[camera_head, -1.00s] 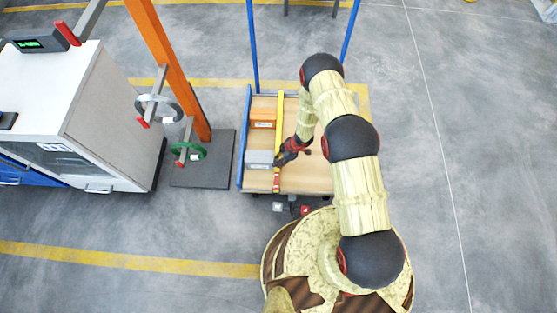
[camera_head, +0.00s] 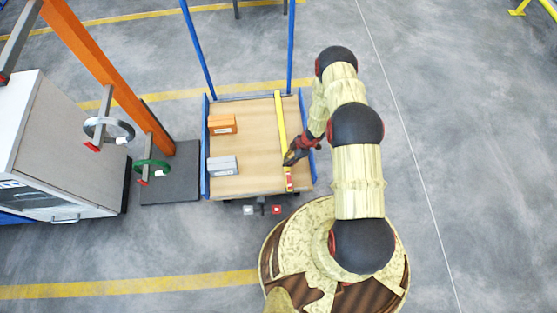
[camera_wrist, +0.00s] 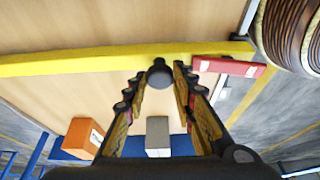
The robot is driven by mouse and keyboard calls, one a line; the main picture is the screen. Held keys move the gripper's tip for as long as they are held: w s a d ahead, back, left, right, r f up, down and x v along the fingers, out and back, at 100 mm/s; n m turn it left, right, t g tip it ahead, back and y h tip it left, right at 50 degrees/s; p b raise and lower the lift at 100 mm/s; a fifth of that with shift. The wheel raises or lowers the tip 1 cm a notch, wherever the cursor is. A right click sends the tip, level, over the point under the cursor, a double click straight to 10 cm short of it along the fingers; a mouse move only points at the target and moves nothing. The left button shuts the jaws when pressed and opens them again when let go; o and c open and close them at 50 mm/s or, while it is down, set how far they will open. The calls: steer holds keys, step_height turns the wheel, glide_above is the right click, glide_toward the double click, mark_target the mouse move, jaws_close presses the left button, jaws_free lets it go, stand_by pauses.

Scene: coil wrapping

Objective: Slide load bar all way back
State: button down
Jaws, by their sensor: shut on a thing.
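The yellow load bar (camera_head: 281,120) lies across the wooden bed of the cart, in the right part of the bed, slightly slanted. Its near end is red with a white label. My gripper (camera_head: 289,159) is at the bar near that end. In the wrist view the bar (camera_wrist: 85,61) runs across the picture. My gripper's fingers (camera_wrist: 160,78) are closed around a dark round knob at the bar. An orange box (camera_head: 222,124) and a grey box (camera_head: 223,166) stand at the left of the bed, apart from the bar.
The cart (camera_head: 245,183) has blue side rails and tall blue posts at the back. An orange post (camera_head: 105,75) with a white coil (camera_head: 108,130) and a green coil (camera_head: 151,168) stands to the left, beside a white cabinet (camera_head: 75,140).

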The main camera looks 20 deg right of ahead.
steer(key=d, duration=0.4)
steer(key=s+d, duration=0.1)
steer(key=d, duration=0.1)
steer(key=shift+s+d, duration=0.1)
steer(key=shift+d, duration=0.15)
steer(key=c, duration=1.5)
jaws_free()
steer(key=shift+d, duration=0.1)
steer(key=v, duration=1.2)
steer(key=shift+s, duration=0.1)
